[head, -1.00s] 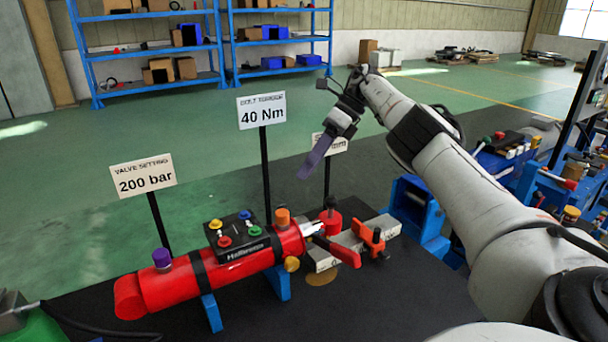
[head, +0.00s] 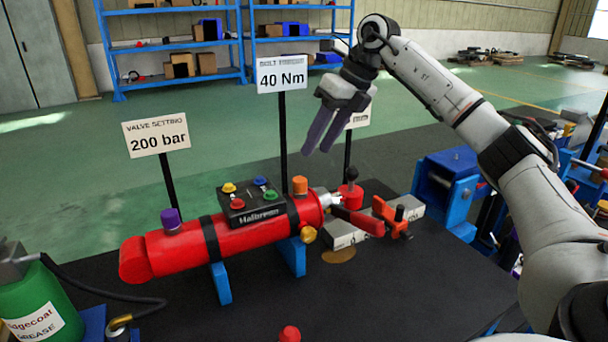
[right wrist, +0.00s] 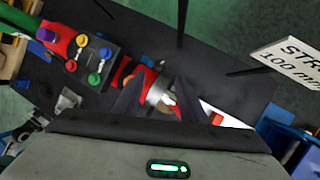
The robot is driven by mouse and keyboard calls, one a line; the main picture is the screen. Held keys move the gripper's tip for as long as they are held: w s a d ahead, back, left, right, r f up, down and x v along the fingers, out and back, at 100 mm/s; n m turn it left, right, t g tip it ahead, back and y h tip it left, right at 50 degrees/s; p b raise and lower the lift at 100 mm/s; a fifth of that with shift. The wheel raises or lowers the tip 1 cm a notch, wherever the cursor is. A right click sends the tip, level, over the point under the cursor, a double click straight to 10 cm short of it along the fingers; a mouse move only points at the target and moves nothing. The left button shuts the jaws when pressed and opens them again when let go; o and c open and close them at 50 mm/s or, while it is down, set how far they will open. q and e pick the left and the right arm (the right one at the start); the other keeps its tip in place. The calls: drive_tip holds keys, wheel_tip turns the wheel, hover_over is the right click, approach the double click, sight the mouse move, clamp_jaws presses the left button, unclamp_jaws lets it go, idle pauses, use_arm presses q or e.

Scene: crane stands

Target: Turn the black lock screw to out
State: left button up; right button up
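A red cylinder (head: 185,250) labelled Hallbregn or similar lies on blue supports on the dark table. At its right end is a silver rod end beside a red block (head: 351,196) topped by a black knob (head: 352,174). An orange-red clamp (head: 392,217) beside it also carries a small black part (head: 399,212). I cannot tell which black part is the lock screw. My right gripper (head: 318,150) is open and empty, raised above and behind the cylinder's right end. The right wrist view shows its fingers apart above the silver rod end (right wrist: 158,92). My left gripper is not in view.
Signs on black posts stand behind the cylinder: 200 bar (head: 157,136), 40 Nm (head: 282,74) and a partly hidden one near my right gripper. A green grease container (head: 38,310) with a hose stands at the left. The front right tabletop is clear.

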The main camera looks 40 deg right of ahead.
drive_tip(key=x, duration=0.8)
drive_tip(key=shift+w+a+f, duration=0.1)
drive_tip(key=shift+f, duration=0.2)
clamp_jaws()
drive_tip(key=shift+r+n+y+p, duration=0.15)
drive_tip(key=shift+n+y+p, duration=0.15)
drive_tip(key=shift+y+p, duration=0.1)
drive_tip(key=shift+n+y, duration=0.3)
unclamp_jaws()
